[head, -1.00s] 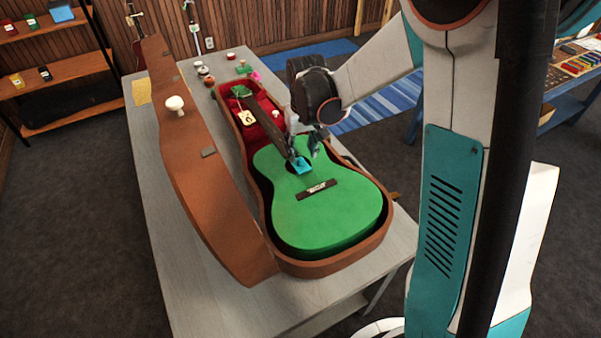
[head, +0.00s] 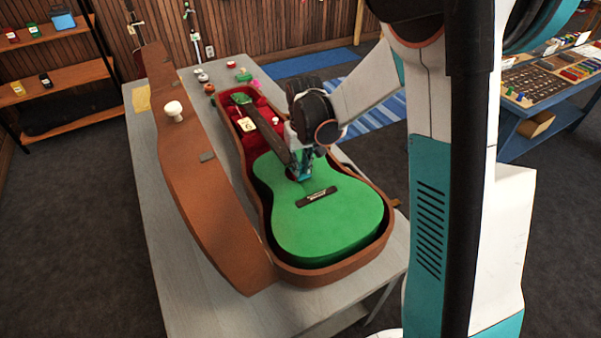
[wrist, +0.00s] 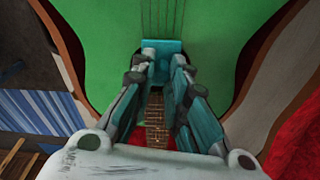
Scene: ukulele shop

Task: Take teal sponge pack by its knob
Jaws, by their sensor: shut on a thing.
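The teal sponge pack (wrist: 162,50) sits at the soundhole of a green ukulele (head: 330,222), under the strings' line in the wrist view. Its knob is hidden between my fingers. My gripper (head: 301,174) points down over the soundhole, and its two fingers (wrist: 162,72) are closed in on the pack from both sides. In the head view only a small bit of teal shows below the fingers, so the pack's fit in the soundhole is hard to see there.
The ukulele lies in an open brown case (head: 318,276) with red lining on a grey table (head: 180,262). A tag marked 6 (head: 246,124) lies by the neck. Small items stand at the table's far end.

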